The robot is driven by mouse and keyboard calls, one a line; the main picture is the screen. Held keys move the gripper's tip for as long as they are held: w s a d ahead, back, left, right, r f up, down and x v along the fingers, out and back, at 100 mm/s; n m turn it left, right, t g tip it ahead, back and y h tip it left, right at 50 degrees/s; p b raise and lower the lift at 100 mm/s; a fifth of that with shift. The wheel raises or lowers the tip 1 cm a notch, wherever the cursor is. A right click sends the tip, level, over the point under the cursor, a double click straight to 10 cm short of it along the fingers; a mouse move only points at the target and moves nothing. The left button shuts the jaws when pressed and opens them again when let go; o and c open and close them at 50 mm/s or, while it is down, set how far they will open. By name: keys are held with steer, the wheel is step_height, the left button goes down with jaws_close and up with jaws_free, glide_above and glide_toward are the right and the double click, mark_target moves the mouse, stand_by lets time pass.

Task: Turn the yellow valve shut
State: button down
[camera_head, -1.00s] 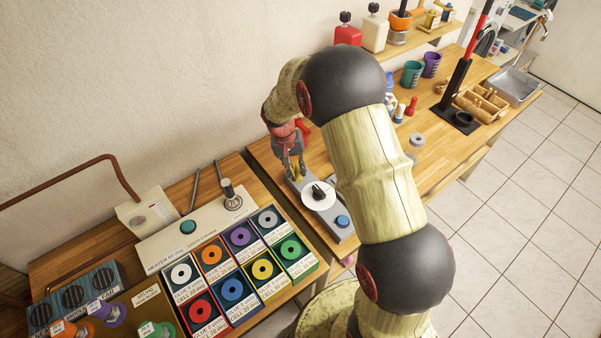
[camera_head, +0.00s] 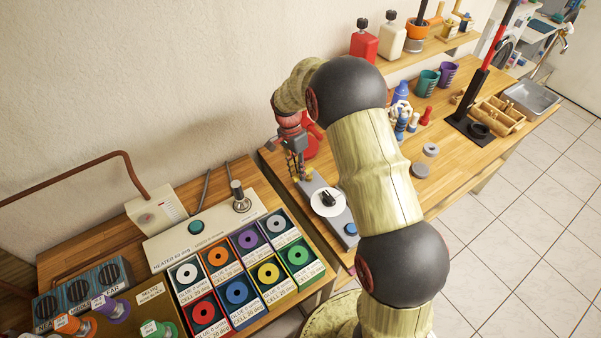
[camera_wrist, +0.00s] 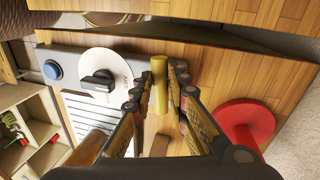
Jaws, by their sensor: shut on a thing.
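The yellow valve's handle shows as an upright-looking yellow bar (camera_wrist: 159,84) in the wrist view, at the end of a grey panel (camera_wrist: 70,63). My gripper (camera_wrist: 160,88) is shut on this bar, with a finger on either side of it. In the head view my gripper (camera_head: 297,172) reaches down to the far end of the same grey panel (camera_head: 344,228); its fingers hide most of the yellow handle. The panel carries a white dial (camera_head: 320,208) with a black pointer knob and a blue button (camera_head: 351,229). How far the valve is turned cannot be told.
A red round object (camera_wrist: 243,122) stands close beside my gripper. A block of coloured cells (camera_head: 236,290) and a heater box (camera_head: 170,243) lie left of the panel. Bottles, cups and a wooden rack (camera_head: 498,115) stand on the bench to the right. The wall is close behind.

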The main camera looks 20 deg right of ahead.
steer(key=shift+w+m, duration=0.35)
steer(key=shift+m, duration=0.35)
steer(key=c, duration=1.8)
jaws_free()
steer(key=shift+o, duration=0.3)
step_height(320, 180, up, 12)
steer(key=w, duration=0.2)
steer(key=shift+w+a, duration=0.15)
steer(key=shift+a, duration=0.1)
steer(key=shift+f, duration=0.15)
